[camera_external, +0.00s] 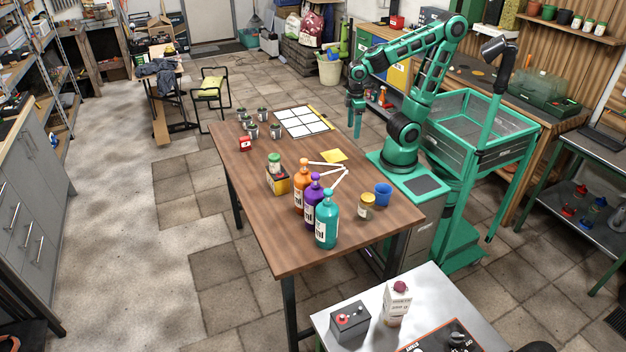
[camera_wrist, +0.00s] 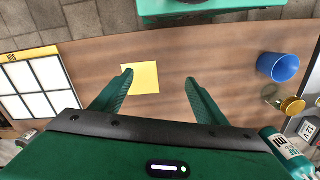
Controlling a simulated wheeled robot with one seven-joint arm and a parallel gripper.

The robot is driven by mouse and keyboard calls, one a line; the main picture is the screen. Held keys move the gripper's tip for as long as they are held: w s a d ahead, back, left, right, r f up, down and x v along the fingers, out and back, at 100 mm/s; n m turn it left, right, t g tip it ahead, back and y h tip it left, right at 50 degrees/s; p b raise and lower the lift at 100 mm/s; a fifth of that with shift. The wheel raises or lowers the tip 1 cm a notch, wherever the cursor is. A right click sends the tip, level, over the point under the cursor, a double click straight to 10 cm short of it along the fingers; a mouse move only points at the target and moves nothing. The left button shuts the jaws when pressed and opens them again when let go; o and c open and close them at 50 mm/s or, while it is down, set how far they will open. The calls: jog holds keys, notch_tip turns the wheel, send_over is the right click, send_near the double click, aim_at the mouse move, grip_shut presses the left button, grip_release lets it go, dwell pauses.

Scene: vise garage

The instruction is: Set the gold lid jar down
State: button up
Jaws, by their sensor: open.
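The gold lid jar (camera_external: 367,206) stands upright on the wooden table (camera_external: 262,228), just left of the blue cup (camera_external: 383,194). In the wrist view the gold lid (camera_wrist: 292,105) shows at the right edge, below the blue cup (camera_wrist: 278,67). My gripper (camera_external: 357,130) is open and empty, above the table's right edge and well apart from the jar. In the wrist view its open fingers (camera_wrist: 158,80) are spread over the table beside a yellow note (camera_wrist: 140,78).
Orange (camera_external: 301,195), purple (camera_external: 315,205) and teal (camera_external: 327,222) pump bottles stand left of the jar. A green-lidded jar (camera_external: 274,163) sits by a yellow-black box (camera_external: 278,182). A white grid panel (camera_external: 304,122) and several small pots lie at the far end. The table's left front is clear.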

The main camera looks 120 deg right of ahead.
jog(key=s+m, duration=0.1)
jog(key=s+d+m, duration=0.1)
jog(key=s, duration=0.1)
jog(key=s+d+m, duration=0.1)
jog(key=shift+s+d+f+m, duration=0.1)
jog(key=shift+s+f+m, duration=0.2)
jog(key=shift+s+f, duration=0.1)
dwell(0.9)
